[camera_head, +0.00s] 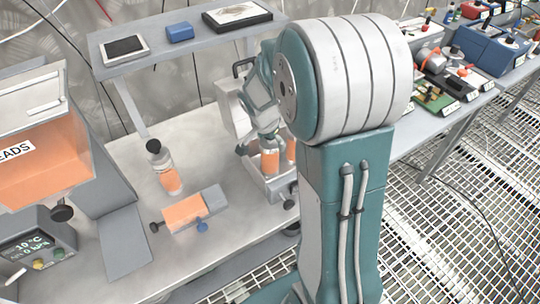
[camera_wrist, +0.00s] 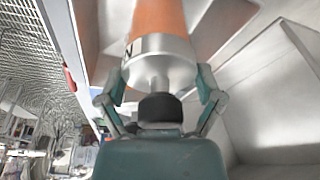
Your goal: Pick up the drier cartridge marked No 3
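In the wrist view, my gripper (camera_wrist: 160,88) has its two teal fingers on either side of a cartridge's metal collar (camera_wrist: 158,62). The cartridge has an orange body (camera_wrist: 158,18), and its black knob points toward my palm. Only part of a dark marking shows, so its number is unreadable. I cannot tell whether the fingers press on the collar. In the head view, two orange cartridges stand in a grey tray, one (camera_head: 270,162) below my wrist and one (camera_head: 291,150) partly hidden by my arm. Another cartridge (camera_head: 171,178) stands left on the bench.
An orange-and-grey piece with a blue knob (camera_head: 193,211) lies on the bench (camera_head: 125,160). A shelf (camera_head: 190,48) spans the back. A second table (camera_head: 440,125) with several devices is right.

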